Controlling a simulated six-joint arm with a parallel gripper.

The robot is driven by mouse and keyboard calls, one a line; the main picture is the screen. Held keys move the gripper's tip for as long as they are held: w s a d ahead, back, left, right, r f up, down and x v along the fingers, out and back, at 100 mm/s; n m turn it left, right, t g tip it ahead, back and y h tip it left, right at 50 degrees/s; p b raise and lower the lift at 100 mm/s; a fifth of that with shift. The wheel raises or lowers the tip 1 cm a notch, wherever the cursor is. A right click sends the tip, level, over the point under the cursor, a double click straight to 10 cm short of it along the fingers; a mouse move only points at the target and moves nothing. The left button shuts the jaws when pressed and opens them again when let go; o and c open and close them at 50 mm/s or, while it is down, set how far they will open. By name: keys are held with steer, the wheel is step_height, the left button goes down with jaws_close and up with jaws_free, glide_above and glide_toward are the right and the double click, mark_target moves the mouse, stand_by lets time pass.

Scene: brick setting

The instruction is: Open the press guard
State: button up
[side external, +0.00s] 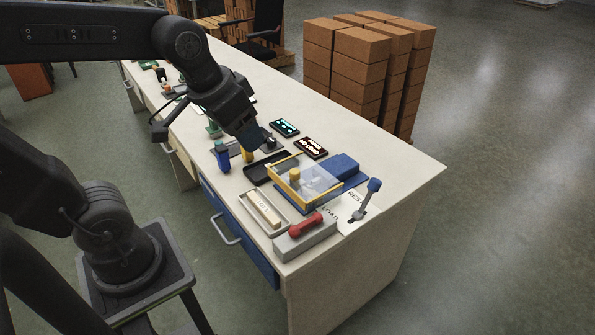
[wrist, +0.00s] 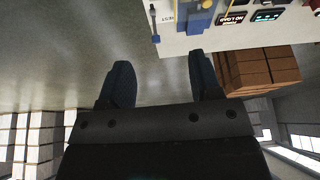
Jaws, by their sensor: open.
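The press guard (side external: 312,178) is a clear box with yellow edges, standing over a blue press base (side external: 343,166) near the right end of the bench. A yellow knob-like part (side external: 294,174) shows at the guard. The guard looks closed down over the base. My gripper (side external: 262,140) is above the bench, up and left of the guard and apart from it. In the wrist view my gripper (wrist: 160,68) has its two dark fingers wide apart with nothing between them. The blue press base (wrist: 200,18) is at the top edge there, and the guard is mostly cut off.
A grey block with a red handle (side external: 306,225), a tray with a light bar (side external: 264,211) and a blue-knobbed lever (side external: 369,195) stand close around the guard. A black tray (side external: 264,169) and two displays (side external: 313,148) are behind. Brick stacks (side external: 345,65) stand beyond the bench.

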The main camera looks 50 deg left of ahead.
steer(key=w+a+f+n+g, duration=0.1)
steer(key=w+a+f, duration=0.15)
steer(key=w, duration=0.35)
steer(key=w+a+f+g, duration=0.1)
steer(key=w+a, duration=0.2)
steer(key=w, duration=0.3)
steer(key=n+g, duration=0.1)
steer(key=g, duration=0.2)
glide_toward(295, 171)
step_height(295, 171, down, 10)
steer(key=shift+s+a+r, duration=0.1)
steer(key=shift+a+r, duration=0.05)
steer(key=shift+a, duration=0.05)
steer(key=shift+c, duration=0.2)
jaws_close()
